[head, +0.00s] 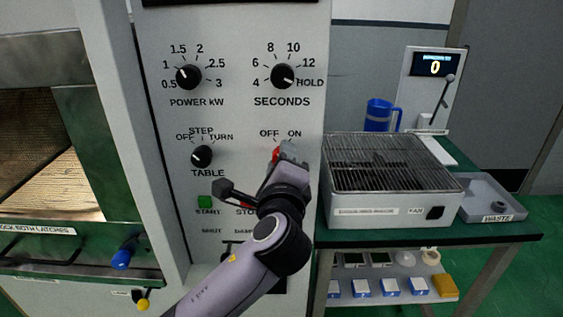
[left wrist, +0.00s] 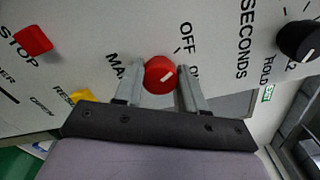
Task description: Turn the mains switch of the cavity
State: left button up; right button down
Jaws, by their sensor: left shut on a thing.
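The red mains switch (head: 276,154) is a round knob on the pale control panel, under the OFF and ON labels in the head view. My left gripper (head: 284,154) is at the knob and partly covers it. In the left wrist view the red knob (left wrist: 160,75) sits between the two grey fingertips of my left gripper (left wrist: 160,86), one on each side, shut on it. A fine mark shows on the knob, but its exact setting is hard to tell. The label beside the knob is partly hidden by a finger. My right gripper is not in view.
Above are the power knob (head: 189,77) and the seconds knob (head: 283,76); the table knob (head: 202,156) is to the left. A green start button (head: 205,202) lies lower left. A grated box (head: 390,205) stands on the bench at right, beside a waste tray (head: 507,207).

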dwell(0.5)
pick_arm(q)
jog(key=o, duration=1.1)
jog(key=shift+s+b, duration=0.45)
jog(key=shift+s, duration=3.15)
